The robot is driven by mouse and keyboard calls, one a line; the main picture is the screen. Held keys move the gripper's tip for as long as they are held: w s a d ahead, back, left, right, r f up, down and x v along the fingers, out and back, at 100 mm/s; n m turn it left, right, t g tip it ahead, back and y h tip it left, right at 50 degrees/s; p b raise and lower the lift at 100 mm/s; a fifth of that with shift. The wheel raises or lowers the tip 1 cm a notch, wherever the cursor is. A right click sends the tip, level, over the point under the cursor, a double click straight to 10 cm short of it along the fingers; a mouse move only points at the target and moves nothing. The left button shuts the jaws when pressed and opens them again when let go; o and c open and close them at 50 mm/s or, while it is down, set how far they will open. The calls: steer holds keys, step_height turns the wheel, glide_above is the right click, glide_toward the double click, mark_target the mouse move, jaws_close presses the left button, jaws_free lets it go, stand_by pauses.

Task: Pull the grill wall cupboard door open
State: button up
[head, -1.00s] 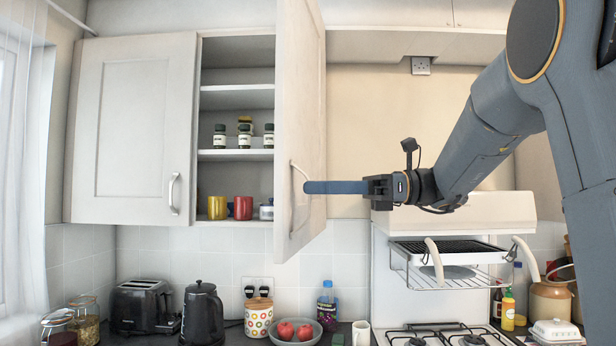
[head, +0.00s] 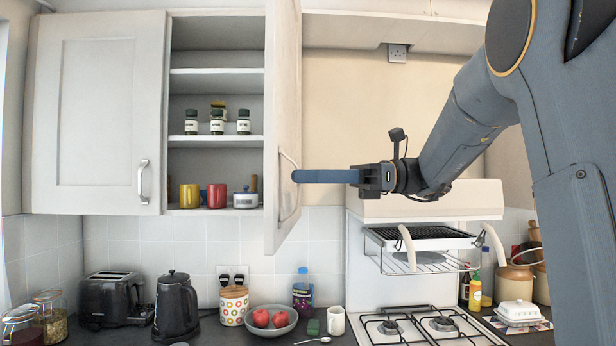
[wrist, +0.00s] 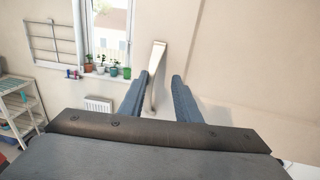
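The pale wall cupboard door (head: 284,90) stands well open, seen nearly edge-on beside the open cupboard (head: 216,103). Its bar handle (head: 287,207) is on the face turned toward the right. My gripper (head: 296,176) reaches in from the right, its fingertips at the handle. In the wrist view, the handle (wrist: 155,75) lies between the two fingers of my gripper (wrist: 161,77), closer to the left finger. A gap shows on the right side, so the fingers are open around it. Whether the left finger touches the handle cannot be told.
The shut left door (head: 95,110) adjoins the opening. Jars and mugs stand on the cupboard shelves. Below are a kettle (head: 176,305), toaster (head: 112,298), fruit bowl (head: 272,320) and hob (head: 420,326). A grill rack (head: 420,260) sits under my arm.

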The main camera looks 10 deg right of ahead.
steer(key=shift+d+f, duration=0.1)
steer(key=shift+d, duration=0.05)
stand_by(0.3)
steer(key=d+b, duration=0.2)
steer(key=d, duration=0.5)
steer(key=shift+s+d, duration=0.3)
steer(key=shift+d, duration=0.1)
